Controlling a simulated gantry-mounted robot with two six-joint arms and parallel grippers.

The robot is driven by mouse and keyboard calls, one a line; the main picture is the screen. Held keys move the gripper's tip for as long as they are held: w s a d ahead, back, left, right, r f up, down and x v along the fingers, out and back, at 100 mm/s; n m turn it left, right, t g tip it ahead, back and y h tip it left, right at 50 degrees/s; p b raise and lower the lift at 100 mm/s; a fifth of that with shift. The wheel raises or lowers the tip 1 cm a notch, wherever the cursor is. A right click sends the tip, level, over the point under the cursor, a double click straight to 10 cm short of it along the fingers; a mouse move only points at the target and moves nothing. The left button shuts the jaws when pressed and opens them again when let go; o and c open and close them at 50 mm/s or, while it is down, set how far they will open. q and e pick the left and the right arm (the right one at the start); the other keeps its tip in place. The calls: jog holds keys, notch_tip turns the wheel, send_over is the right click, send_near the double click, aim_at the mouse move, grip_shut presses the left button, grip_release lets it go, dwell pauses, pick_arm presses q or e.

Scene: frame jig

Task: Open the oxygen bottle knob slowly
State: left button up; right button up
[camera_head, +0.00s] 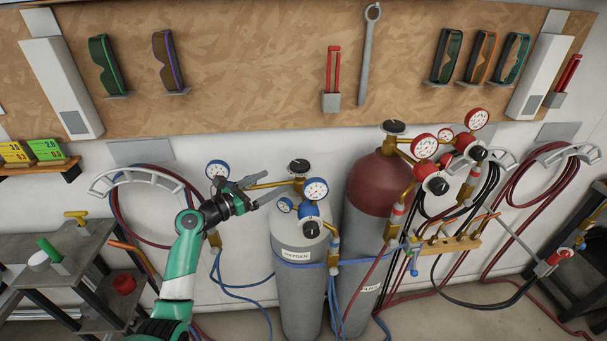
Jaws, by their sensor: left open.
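The oxygen bottle (297,252) is a grey cylinder labelled OXYGEN and stands upright in the middle. Its dark knob (299,166) sits on top of the brass valve. Blue-rimmed gauges (316,189) and a blue regulator are fitted at its front. My left gripper (262,190) is at the end of a green and white arm, just left of the knob and beside the brass fitting. Its jaws are open and point right toward the bottle top. Whether a finger touches the fitting cannot be told. My right gripper does not show.
A red-topped grey bottle (372,190) with red gauges (425,146) stands close on the right. Blue hoses (240,284) hang left of the oxygen bottle. A grey shelf (58,258) stands at left. A wooden tool board (240,70) covers the wall behind.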

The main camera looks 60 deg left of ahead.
aim_at(299, 168)
pick_arm(q)
jog(key=b+x, duration=0.4)
jog(key=x, duration=0.6)
jog(key=shift+w+a, duration=0.2)
jog(key=shift+w, duration=0.15)
jog(key=shift+w+a, duration=0.1)
jog(key=shift+w, duration=0.3)
jog(key=c, duration=1.3)
jog(key=shift+o, duration=0.2)
jog(key=p, duration=0.2)
jog(key=n+y+p, duration=0.1)
jog(key=p, duration=0.1)
jog(key=shift+r+y+p, duration=0.3)
jog(key=shift+r+p, duration=0.05)
jog(key=shift+p, duration=0.05)
jog(key=shift+f+n+g+y+p, duration=0.25)
jog(key=shift+n+g+y+p, duration=0.1)
jog(key=shift+n+g+y, duration=0.05)
jog(key=shift+f, duration=0.1)
jog(key=o, duration=1.3)
jog(key=shift+c, duration=0.2)
